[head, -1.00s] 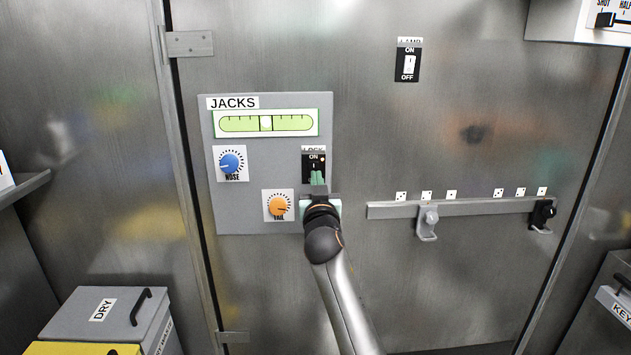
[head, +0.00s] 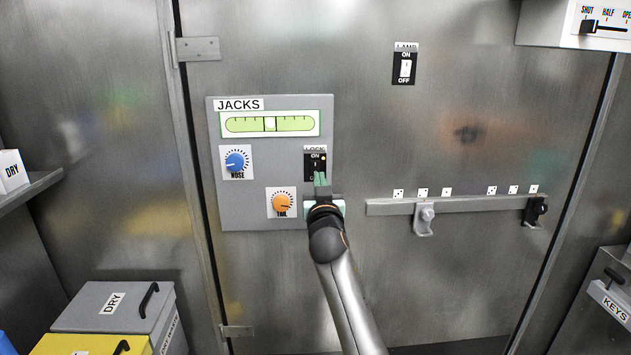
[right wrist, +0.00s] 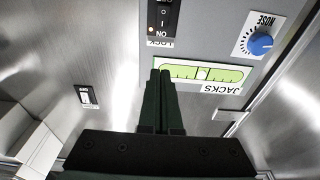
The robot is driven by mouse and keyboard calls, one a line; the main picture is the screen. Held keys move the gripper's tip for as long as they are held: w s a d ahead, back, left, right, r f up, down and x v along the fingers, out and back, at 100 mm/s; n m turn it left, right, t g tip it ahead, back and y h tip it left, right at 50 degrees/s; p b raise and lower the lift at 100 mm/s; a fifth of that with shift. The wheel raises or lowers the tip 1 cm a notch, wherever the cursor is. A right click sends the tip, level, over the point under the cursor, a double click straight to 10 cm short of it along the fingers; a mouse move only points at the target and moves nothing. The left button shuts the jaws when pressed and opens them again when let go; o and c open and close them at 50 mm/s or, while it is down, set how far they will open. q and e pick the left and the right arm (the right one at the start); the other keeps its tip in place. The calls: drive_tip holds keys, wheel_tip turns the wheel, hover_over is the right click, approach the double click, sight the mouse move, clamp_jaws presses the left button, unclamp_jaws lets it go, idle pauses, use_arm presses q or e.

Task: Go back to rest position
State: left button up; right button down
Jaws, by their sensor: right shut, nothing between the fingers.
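My right gripper (head: 320,180) is in front of the JACKS panel (head: 260,190) in the head view, its tips over the lower part of the LOCK switch (head: 315,160). In the right wrist view its two dark fingers (right wrist: 160,78) are together with nothing between them, and the LOCK switch (right wrist: 163,18) shows beyond the fingertips with a small lit orange dot. I cannot tell whether the fingers touch the panel. The panel also bears a green level gauge (head: 240,125), a blue NOSE knob (head: 237,161) and an orange TAIL knob (head: 283,203). My left gripper is not in view.
A LAMP switch (head: 405,68) is at the upper right of the metal door. A rail (head: 470,206) with two sliding hooks crosses the door.

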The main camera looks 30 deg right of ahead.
drive_tip(key=shift+f, duration=0.1)
drive_tip(key=s+a+f+n+g+y, duration=0.1)
drive_tip(key=s+a+f+n+y, duration=0.2)
drive_tip(key=f, duration=0.7)
drive_tip(key=s+a+f+n+g+y, duration=0.1)
drive_tip(key=s+a+f+y, duration=0.1)
drive_tip(key=s+a+f, duration=0.6)
drive_tip(key=s+a+f+n+g+y, duration=0.1)
drive_tip(key=s+a+f+n+y, duration=0.15)
drive_tip(key=f, duration=0.95)
drive_tip(key=s+a+f+g+y, duration=0.1)
drive_tip(key=s+a+f, duration=0.2)
drive_tip(key=s, duration=0.4)
drive_tip(key=s+a+f+n+g+y, duration=0.1)
drive_tip(key=s+a+f, duration=0.3)
drive_tip(key=s, duration=0.4)
drive_tip(key=s+a+f+g+y, duration=0.2)
drive_tip(key=s+a+f, duration=0.2)
drive_tip(key=s+f, duration=0.2)
drive_tip(key=shift+s+a+g+y, duration=0.25)
drive_tip(key=shift+s+g+y, duration=0.1)
drive_tip(key=shift+s, duration=0.45)
drive_tip(key=shift+n, duration=0.25)
